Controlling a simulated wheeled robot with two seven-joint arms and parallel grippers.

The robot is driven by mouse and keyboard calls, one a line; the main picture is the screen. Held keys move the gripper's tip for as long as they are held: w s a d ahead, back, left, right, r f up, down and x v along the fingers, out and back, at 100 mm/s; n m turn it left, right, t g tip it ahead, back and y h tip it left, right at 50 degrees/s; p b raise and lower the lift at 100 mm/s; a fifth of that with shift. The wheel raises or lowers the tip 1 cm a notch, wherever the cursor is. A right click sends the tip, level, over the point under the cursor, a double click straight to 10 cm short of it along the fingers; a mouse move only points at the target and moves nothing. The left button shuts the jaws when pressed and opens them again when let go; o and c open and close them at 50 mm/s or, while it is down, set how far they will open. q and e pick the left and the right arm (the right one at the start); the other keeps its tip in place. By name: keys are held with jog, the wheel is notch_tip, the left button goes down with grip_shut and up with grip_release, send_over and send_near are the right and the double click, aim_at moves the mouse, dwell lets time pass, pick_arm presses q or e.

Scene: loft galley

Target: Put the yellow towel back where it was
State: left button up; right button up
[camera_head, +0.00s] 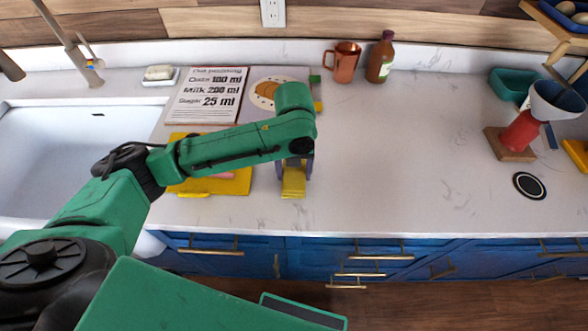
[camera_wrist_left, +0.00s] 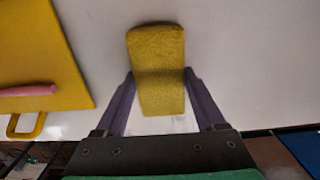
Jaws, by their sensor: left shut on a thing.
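The yellow towel (camera_head: 293,184) is at the front part of the white counter, just right of the yellow cutting board. In the left wrist view the towel (camera_wrist_left: 158,75) is a folded, fuzzy strip lying between the two purple fingers. My left gripper (camera_wrist_left: 158,95) is shut on it, one finger at each side. In the head view my left gripper (camera_head: 294,165) points down over the counter and partly hides the towel. Whether the towel touches the counter is hard to tell. My right gripper is not in view.
The yellow board (camera_head: 235,182) with a pink item (camera_wrist_left: 28,90) lies left of the towel, partly under my arm. A pour-over stand (camera_head: 516,153) is at right. The counter's middle right is clear.

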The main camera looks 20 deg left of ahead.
aim_at(294, 172)
pick_arm(q)
jog(key=o, duration=1.3)
notch_tip(294, 172, up, 12)
jog(key=shift+r+b, duration=0.2)
jog(key=shift+b, duration=0.15)
